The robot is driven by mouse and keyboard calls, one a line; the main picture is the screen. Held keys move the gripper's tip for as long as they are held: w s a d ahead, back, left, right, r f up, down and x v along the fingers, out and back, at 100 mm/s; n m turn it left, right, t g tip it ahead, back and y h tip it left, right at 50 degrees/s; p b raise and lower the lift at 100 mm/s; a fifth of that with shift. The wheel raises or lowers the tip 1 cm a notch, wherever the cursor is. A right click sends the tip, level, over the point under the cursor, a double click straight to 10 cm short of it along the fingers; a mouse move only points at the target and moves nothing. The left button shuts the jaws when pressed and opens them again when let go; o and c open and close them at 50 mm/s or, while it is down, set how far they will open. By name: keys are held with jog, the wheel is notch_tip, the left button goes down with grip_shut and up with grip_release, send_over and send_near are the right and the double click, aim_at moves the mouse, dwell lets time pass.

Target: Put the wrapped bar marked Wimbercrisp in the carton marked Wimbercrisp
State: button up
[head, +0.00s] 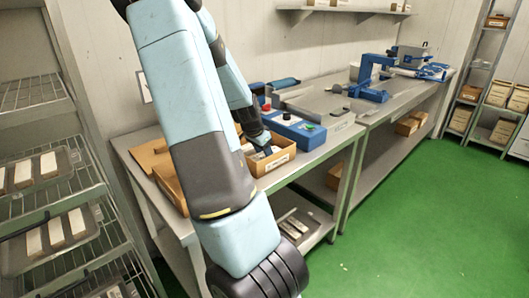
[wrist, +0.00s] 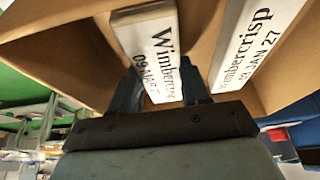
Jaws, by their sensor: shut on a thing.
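My gripper (wrist: 160,88) is shut on a white wrapped bar (wrist: 148,45); its print reads "Wimbercr…" with a date line below, partly hidden by the jaws. In the wrist view the held bar is inside or just over a brown carton (wrist: 60,62). A second white bar (wrist: 245,42), marked "…mbercrisp" with a date ending JAN 27, lies beside it in the carton. In the head view my gripper (head: 262,146) points down into a carton (head: 280,163) with a pale label on its front. Whether the held bar touches the carton floor is unclear.
Another open carton (head: 172,185) stands to the left, partly behind my arm. A blue control box (head: 298,130) with buttons stands right behind the carton. A wire rack with trays of pale bars (head: 36,170) is at far left. Green floor (head: 410,220) is clear at right.

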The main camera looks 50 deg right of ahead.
jog(key=o, duration=1.6)
jog(key=shift+r, duration=4.05)
